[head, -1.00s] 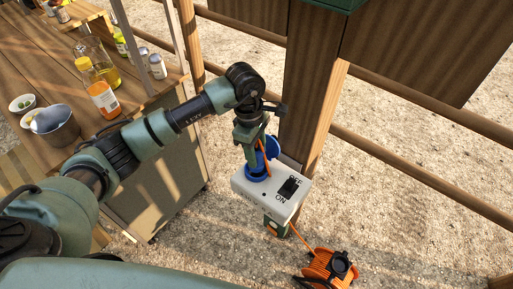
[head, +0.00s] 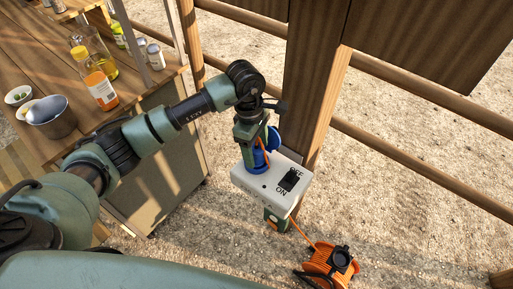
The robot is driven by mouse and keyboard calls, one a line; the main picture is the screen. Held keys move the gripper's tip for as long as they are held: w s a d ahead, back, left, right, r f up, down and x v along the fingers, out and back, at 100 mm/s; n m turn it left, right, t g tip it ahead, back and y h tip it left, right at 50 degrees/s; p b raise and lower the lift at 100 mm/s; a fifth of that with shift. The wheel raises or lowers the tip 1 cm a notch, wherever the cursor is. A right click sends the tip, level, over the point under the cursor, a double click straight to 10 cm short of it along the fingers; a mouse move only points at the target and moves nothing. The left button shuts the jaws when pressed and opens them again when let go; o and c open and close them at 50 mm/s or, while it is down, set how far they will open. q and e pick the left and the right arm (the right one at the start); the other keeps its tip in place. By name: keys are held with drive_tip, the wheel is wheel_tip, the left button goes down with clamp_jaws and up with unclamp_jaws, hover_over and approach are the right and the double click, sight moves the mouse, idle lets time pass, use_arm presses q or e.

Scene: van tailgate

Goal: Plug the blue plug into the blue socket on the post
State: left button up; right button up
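The blue socket (head: 273,138) has its round blue lid raised, on a white box fixed to the wooden post. My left gripper (head: 258,160) points down over the left part of this box. Blue shows at and between its fingers, with an orange cable beside it, so it appears shut on the blue plug (head: 257,164). The plug is at the socket opening; the fingers hide how deep it sits. My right gripper is not in view.
The box (head: 262,188) carries a black OFF/ON switch (head: 289,180). An orange cable reel (head: 331,264) lies on the gravel, its cable running up toward the box. A wooden counter with bottles (head: 99,87) and a metal pot (head: 51,118) is at left. Wooden rails cross at right.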

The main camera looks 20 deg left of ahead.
use_arm(q)
drive_tip(key=shift+w+a+r+b, duration=0.1)
drive_tip(key=shift+a+r+b, duration=0.05)
drive_tip(key=shift+r, duration=1.15)
drive_tip(key=shift+s+a+r+b, duration=0.1)
drive_tip(key=shift+a+r+b, duration=0.1)
drive_tip(key=shift+r, duration=1.05)
drive_tip(key=shift+w+a+r+b, duration=0.1)
drive_tip(key=shift+a+r+b, duration=0.05)
drive_tip(key=shift+r, duration=1.15)
